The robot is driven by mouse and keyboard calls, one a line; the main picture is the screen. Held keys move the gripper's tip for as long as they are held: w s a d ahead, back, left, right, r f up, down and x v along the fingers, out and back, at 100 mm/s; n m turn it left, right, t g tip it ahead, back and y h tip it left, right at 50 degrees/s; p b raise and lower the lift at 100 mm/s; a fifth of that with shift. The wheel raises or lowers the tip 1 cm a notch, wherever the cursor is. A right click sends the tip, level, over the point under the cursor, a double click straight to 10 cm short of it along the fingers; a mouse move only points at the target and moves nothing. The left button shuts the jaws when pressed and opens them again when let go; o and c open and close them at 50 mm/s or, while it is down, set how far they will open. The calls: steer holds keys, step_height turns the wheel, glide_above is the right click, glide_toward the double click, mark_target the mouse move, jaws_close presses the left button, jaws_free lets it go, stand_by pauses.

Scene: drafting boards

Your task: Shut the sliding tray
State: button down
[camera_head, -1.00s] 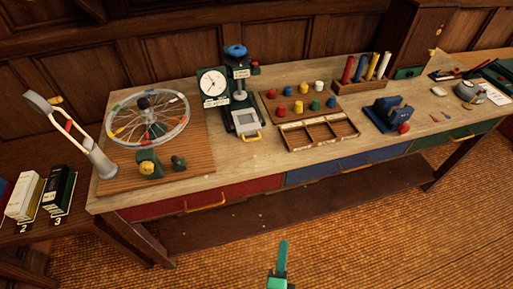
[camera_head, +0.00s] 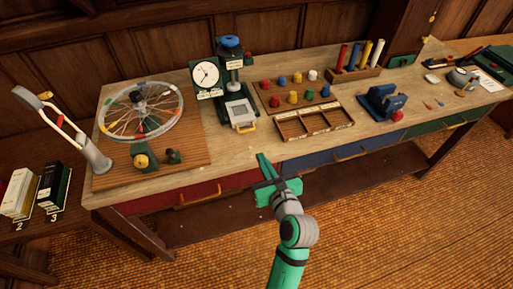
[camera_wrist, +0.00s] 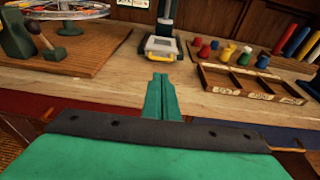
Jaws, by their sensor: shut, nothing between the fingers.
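The sliding tray (camera_head: 240,112) is a pale grey tray with a yellow handle, drawn out at the front foot of the dark green press (camera_head: 231,75). A round white dial (camera_head: 206,74) stands on the press's left. The tray also shows in the wrist view (camera_wrist: 160,48), straight ahead beyond my fingertips. My gripper (camera_head: 263,158) is green, shut and empty. It is near the table's front edge, in front of the tray and apart from it. In the wrist view its fingers (camera_wrist: 160,82) point at the tray's handle.
A wooden compartment box (camera_head: 314,122) and a board of coloured pegs (camera_head: 296,92) stand right of the tray. A spoked wheel (camera_head: 141,112) on a wooden base is at left. Red drawer (camera_head: 190,190) and blue drawer (camera_head: 340,155) fronts line the table. Bare tabletop lies before the tray.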

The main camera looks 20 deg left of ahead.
steer(key=x, duration=1.3)
steer(key=shift+w+a+f, duration=0.1)
steer(key=shift+w, duration=0.1)
